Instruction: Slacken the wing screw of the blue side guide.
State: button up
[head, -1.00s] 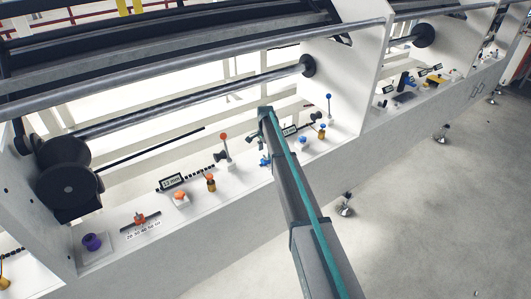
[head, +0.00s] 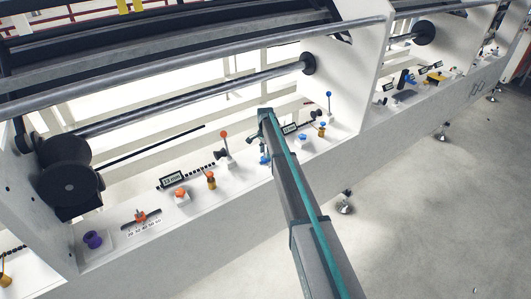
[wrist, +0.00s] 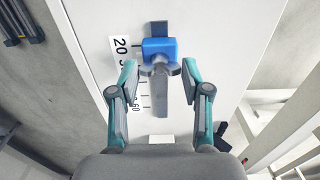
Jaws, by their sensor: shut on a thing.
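The blue side guide (wrist: 158,48) sits on a white panel at the top middle of the wrist view, beside a printed number scale (wrist: 122,50). Its grey wing screw (wrist: 160,68) stands on the near side of the blue block, with a wing to each side. My gripper (wrist: 160,72) has one teal-and-grey finger on each side of the wing screw and is shut on it. In the head view my gripper (head: 259,137) is at the shelf, partly hidden by my arm, just above the small blue guide (head: 265,160).
Left on the shelf are an orange-knobbed lever (head: 224,134), a display (head: 172,180), an orange guide (head: 140,216) and a purple knob (head: 92,239). A blue-knobbed lever (head: 328,95) and a blue button (head: 302,138) stand to the right. A roller (head: 190,98) runs above.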

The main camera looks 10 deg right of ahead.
aim_at(265, 153)
jog(key=shift+n+b, duration=0.3)
jog(key=shift+b, duration=0.05)
jog(key=n+b, duration=0.2)
jog(key=n, duration=0.1)
jog(key=shift+f+n+b, duration=0.15)
jog(key=shift+n+b, duration=0.15)
jog(key=shift+b, duration=0.05)
jog(key=n+b, duration=0.2)
jog(key=n, duration=0.4)
jog(key=shift+b, duration=0.4)
jog(key=shift+r+n, duration=0.2)
jog(key=shift+n, duration=0.1)
jog(key=o, duration=1.2)
jog(key=shift+c, duration=0.2)
notch_tip(265, 153, up, 12)
